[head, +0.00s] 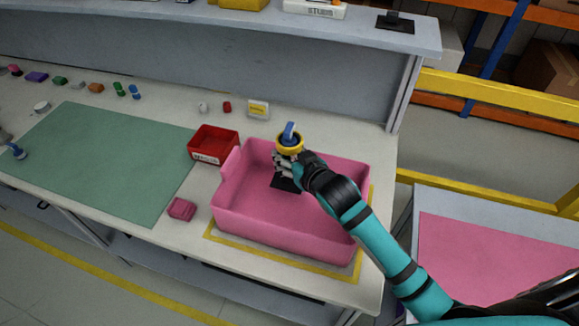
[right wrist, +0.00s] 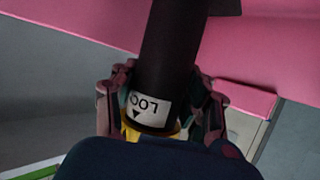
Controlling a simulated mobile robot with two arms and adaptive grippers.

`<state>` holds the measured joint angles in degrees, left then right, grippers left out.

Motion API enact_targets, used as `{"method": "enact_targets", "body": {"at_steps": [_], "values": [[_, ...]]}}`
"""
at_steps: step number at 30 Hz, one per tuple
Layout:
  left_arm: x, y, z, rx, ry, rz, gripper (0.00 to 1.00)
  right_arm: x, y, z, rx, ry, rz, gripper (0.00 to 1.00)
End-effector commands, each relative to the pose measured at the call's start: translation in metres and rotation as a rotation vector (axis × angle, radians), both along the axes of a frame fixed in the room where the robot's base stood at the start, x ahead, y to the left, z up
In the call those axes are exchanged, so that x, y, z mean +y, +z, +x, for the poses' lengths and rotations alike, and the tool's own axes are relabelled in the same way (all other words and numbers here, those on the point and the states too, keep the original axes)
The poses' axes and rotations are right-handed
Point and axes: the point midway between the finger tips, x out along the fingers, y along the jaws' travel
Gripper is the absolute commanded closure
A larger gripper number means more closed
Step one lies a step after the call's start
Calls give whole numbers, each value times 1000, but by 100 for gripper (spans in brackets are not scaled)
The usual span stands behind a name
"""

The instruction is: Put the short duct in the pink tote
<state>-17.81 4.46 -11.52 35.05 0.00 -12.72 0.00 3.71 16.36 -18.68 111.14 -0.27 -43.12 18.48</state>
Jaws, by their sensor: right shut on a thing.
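The pink tote (head: 229,211) stands on the workbench inside a yellow outline, right of the green mat. My right gripper (head: 284,161) is over the tote, toward its back wall. It is shut on the short duct (head: 286,184), a dark tube with a yellow collar (head: 289,144). A blue piece shows above the collar. In the right wrist view, the duct (right wrist: 168,62) runs between the fingers (right wrist: 160,108), with a white label beside the collar. The fingers hide part of the duct. I cannot tell whether its lower end touches the tote. My left gripper is out of view.
A red bin (head: 213,144) stands close to the tote's back left corner. A pink block (head: 181,209) lies left of the tote. The green mat (head: 105,160) is mostly clear. A raised shelf (head: 200,25) runs behind the bench. A pink-topped surface (head: 480,260) is at right.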

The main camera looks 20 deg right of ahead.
Motion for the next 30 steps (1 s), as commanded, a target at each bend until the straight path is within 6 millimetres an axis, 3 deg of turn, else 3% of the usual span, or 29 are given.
{"method": "enact_targets", "body": {"at_steps": [3, 6, 12, 22, 23, 27, 30], "values": [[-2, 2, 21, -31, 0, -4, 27, 0, -9, 0, 0, 1, 1, 90], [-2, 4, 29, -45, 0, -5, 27, 0, -23, -1, 2, 1, 0, 90], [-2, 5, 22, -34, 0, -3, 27, 1, -44, 0, -1, 1, 1, 90], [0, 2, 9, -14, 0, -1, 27, 1, -47, 0, -2, 1, 2, 90], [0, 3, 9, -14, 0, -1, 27, 0, -47, 0, -1, 1, 1, 52], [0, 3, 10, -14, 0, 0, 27, 0, -47, 0, -1, 1, 1, 33], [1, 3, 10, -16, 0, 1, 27, 0, -47, 0, -1, 1, 1, 31]]}}
